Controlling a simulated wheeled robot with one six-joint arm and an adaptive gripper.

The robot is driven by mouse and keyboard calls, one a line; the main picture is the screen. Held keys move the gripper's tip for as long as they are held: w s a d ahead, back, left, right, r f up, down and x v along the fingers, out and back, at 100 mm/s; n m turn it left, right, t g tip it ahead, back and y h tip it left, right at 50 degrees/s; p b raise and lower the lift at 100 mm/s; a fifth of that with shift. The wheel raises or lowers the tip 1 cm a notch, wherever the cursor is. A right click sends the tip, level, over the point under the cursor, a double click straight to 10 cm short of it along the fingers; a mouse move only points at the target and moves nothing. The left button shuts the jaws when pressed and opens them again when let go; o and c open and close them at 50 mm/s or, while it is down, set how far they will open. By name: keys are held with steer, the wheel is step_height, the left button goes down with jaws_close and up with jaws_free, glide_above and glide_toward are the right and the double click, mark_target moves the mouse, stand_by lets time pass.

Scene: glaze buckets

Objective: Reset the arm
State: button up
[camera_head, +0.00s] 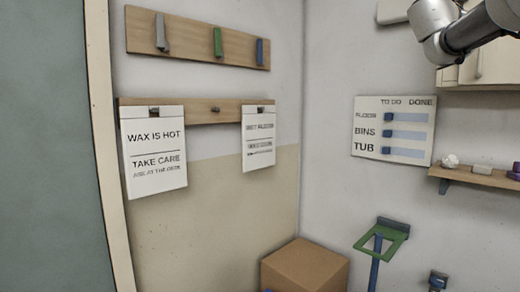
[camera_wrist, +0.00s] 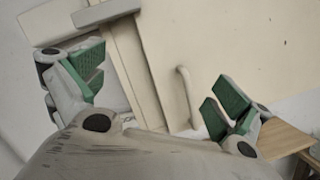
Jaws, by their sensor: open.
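My gripper (camera_wrist: 160,95) shows in the wrist view with its green-padded fingers spread wide apart. It is open and nothing is between the fingers. Beyond it is a cream cabinet front with a bar handle (camera_wrist: 186,95); I cannot tell how far the fingers are from it. In the head view part of my arm (camera_head: 465,32) reaches in at the upper right. The gripper itself is outside that view.
A cabinet (camera_head: 490,62) hangs at the upper right, above a small shelf (camera_head: 470,177) with several items. A to-do board (camera_head: 408,154) and signs (camera_head: 153,178) hang on the walls. A cardboard box (camera_head: 305,268) stands in the corner, beside a green-topped stand (camera_head: 395,240).

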steer(key=s+f+m+g+y, duration=0.2)
steer(key=s+f+m, duration=0.2)
steer(key=f, duration=0.5)
steer(key=s+f+m+g+y, duration=0.25)
steer(key=f+m, duration=0.25)
steer(key=f, duration=0.3)
steer(key=s+f+m+g+y, duration=0.2)
steer(key=s+f+m+y, duration=0.15)
steer(key=f, duration=0.55)
steer(key=s+a+f+m+y, duration=0.3)
steer(key=s+a+f+y, duration=0.1)
steer(key=s+a+f, duration=0.4)
steer(key=s+a+f+m+y, duration=0.3)
steer(key=s+a+f+y, duration=0.2)
steer(key=a+f, duration=0.8)
steer(key=s+f, duration=0.1)
steer(key=s, duration=0.2)
steer(key=shift+f, duration=0.4)
